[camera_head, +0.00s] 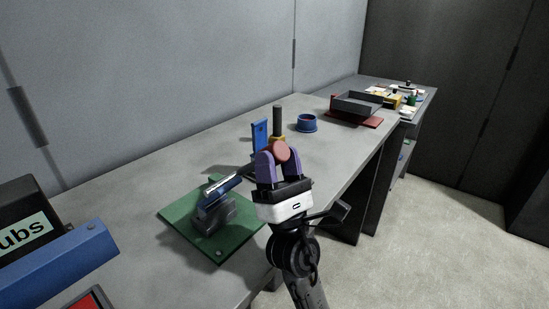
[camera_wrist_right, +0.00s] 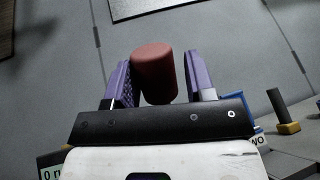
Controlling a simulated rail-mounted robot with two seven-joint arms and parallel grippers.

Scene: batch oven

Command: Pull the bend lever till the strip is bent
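The bending fixture (camera_head: 216,213) is grey-blue and sits on a green base plate (camera_head: 185,219) on the bench. A pale metal strip (camera_head: 222,186) shows at its top, slanting up to the right; its exact bend is hard to tell. The red knob (camera_head: 281,151), seemingly the bend lever's grip, stands up right of the fixture. My right gripper (camera_head: 280,157) has its purple fingers on either side of the knob. In the right wrist view the red knob (camera_wrist_right: 155,78) lies between the fingers with narrow gaps. The lever's arm is mostly hidden. My left gripper is out of view.
A blue upright block (camera_head: 260,133), a dark post (camera_head: 278,121) on a yellow base and a blue ring (camera_head: 307,123) stand behind the gripper. A dark tray (camera_head: 357,103) is farther back. A black box (camera_head: 28,222) and blue bar (camera_head: 62,266) fill the near left.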

